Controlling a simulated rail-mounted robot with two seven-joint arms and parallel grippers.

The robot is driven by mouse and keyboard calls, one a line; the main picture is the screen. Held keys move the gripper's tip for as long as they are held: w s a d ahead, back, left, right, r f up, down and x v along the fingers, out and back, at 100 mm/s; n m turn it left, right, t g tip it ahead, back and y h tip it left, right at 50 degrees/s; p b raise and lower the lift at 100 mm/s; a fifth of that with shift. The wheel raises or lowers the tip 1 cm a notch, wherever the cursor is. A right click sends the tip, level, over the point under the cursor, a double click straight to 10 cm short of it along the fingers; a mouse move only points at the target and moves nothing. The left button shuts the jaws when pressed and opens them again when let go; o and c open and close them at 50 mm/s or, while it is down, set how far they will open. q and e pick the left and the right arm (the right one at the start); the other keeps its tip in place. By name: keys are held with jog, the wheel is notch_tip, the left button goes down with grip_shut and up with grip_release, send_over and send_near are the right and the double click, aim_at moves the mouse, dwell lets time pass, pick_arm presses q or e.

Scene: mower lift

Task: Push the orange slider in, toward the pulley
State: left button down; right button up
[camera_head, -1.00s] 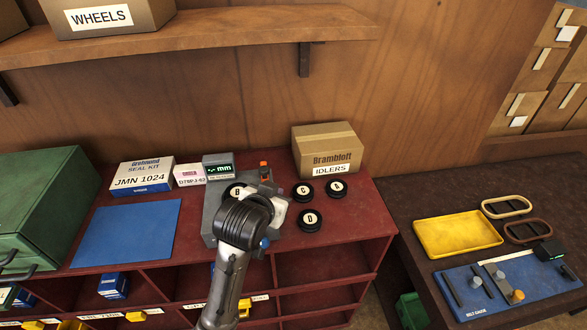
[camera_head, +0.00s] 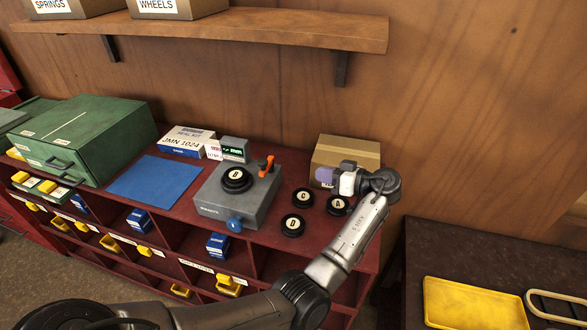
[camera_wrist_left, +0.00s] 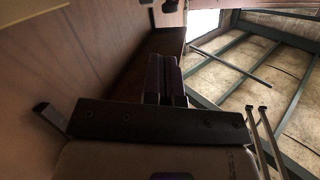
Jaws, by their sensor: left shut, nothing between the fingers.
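The orange slider (camera_head: 266,163) stands on the top right of a grey fixture (camera_head: 250,208), beside a black pulley (camera_head: 236,179) lying on that fixture. A small gap seems to show between slider and pulley. My left gripper (camera_head: 325,177) is to the right of the fixture, in front of the cardboard box and clear of the slider. It is shut and empty. Its closed dark fingers also show in the left wrist view (camera_wrist_left: 165,78), where neither slider nor pulley appears. My right gripper is not in view.
Loose black pulleys C (camera_head: 303,197), A (camera_head: 338,205) and D (camera_head: 292,225) lie right of the fixture. A blue knob (camera_head: 235,223) sticks out of its front. A small display (camera_head: 234,149) and the cardboard box (camera_head: 352,152) stand behind. A blue mat (camera_head: 155,181) lies left.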

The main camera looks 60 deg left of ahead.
pick_arm(q)
jog(key=n, duration=0.1)
jog(key=s+n, duration=0.1)
jog(key=n, duration=0.2)
jog(key=shift+s+a+r+g, duration=0.15)
jog(key=shift+a+r+g, duration=0.15)
jog(key=shift+g, duration=0.1)
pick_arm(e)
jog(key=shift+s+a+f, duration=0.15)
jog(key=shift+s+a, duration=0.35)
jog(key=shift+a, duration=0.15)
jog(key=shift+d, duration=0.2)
pick_arm(q)
jog(key=p, duration=0.5)
send_near(267, 163)
jog(key=x, duration=0.6)
jog(key=shift+d+r, duration=0.1)
jog(key=shift+p+x, duration=0.5)
jog(key=shift+x, duration=0.25)
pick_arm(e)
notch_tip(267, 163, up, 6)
